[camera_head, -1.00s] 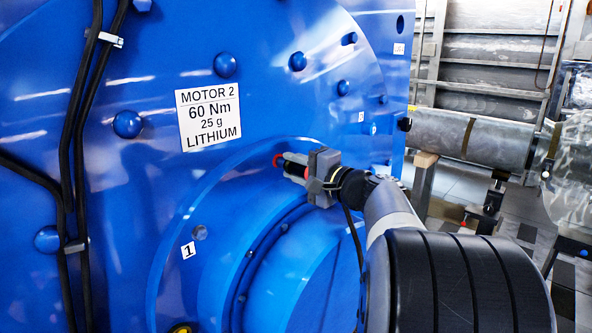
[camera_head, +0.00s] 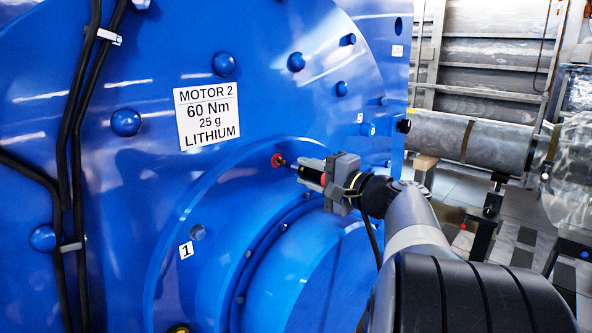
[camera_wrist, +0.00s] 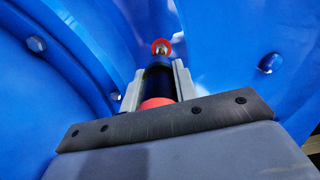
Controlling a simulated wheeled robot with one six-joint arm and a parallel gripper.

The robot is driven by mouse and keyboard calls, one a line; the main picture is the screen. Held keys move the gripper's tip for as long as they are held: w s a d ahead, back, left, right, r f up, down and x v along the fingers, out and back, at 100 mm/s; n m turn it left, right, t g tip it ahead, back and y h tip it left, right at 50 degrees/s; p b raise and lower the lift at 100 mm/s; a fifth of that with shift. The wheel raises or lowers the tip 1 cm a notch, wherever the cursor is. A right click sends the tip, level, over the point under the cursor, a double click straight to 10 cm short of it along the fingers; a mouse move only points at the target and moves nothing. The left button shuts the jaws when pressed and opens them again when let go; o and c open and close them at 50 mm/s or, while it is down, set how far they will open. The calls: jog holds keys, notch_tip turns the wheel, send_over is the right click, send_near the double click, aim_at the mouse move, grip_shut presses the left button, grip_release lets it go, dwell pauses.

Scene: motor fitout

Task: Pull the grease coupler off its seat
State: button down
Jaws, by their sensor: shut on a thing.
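The grease coupler (camera_head: 312,170) is a dark cylinder with a red band, held between the jaws of my gripper (camera_head: 328,178). In the wrist view the coupler (camera_wrist: 157,80) points away from me, its red band close to the gripper body, with a gripper finger (camera_wrist: 183,80) on each side. A red ring (camera_head: 278,160) marks the seat on the blue motor face; it also shows in the wrist view (camera_wrist: 161,46). A thin metal piece spans the gap between the ring and the coupler's front end. I cannot tell whether the coupler still touches it.
The blue motor (camera_head: 90,180) fills the left, with bolt heads and a raised curved rim below the seat. A label (camera_head: 208,118) reads "MOTOR 2, 60 Nm, 25 g, LITHIUM". Black cables (camera_head: 75,150) run down the far left. Floor and machinery are at the right.

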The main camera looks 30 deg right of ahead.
jog(key=shift+s+d+b, duration=0.1)
jog(key=shift+s+b, duration=0.25)
jog(key=shift+s, duration=0.05)
dwell(0.6)
jog(key=b+v, duration=0.1)
jog(key=v, duration=0.7)
jog(key=shift+d+b, duration=0.1)
jog(key=shift+b, duration=0.25)
jog(key=v, duration=1.4)
jog(key=shift+r, duration=0.15)
